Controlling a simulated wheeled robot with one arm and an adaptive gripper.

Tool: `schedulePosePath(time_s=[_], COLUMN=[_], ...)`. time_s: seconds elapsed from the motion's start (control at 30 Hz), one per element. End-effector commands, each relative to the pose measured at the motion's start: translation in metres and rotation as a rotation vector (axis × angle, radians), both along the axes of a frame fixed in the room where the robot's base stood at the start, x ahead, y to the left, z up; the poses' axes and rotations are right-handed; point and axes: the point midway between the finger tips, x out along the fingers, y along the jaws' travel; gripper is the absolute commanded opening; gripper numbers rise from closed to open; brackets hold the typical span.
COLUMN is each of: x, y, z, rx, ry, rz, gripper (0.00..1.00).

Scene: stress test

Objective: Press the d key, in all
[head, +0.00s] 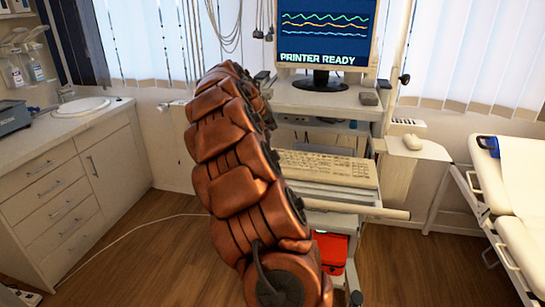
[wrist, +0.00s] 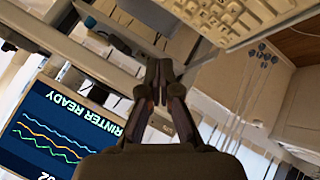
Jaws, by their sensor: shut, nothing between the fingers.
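A beige keyboard (head: 328,171) lies on the pull-out shelf of a medical cart, partly hidden on its left by my arm in the head view. In the wrist view part of the keyboard (wrist: 225,18) shows at the top, its keys too unclear to read, so I cannot pick out the d key. My gripper (wrist: 159,68) is shut and empty, its fingertips together below and left of the keyboard in that picture, apart from it. In the head view my arm hides the gripper. A monitor (head: 325,30) above the keyboard reads "PRINTER READY"; it also shows in the wrist view (wrist: 62,128).
A white handle bar (head: 357,208) runs below the keyboard shelf. A bed (head: 510,180) stands at the right, and a sink counter (head: 60,140) at the left. Cables hang behind my arm.

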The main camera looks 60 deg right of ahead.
Motion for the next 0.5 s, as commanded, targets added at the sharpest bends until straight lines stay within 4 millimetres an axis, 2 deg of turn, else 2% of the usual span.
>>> schedulePosePath(time_s=[0.3,0.5], x=[0.0,0.0], y=[0.001,0.001], z=[-0.002,-0.014], rx=[0.001,0.002], ry=[0.0,0.002], rz=[0.0,-0.001], gripper=[0.0,0.0])
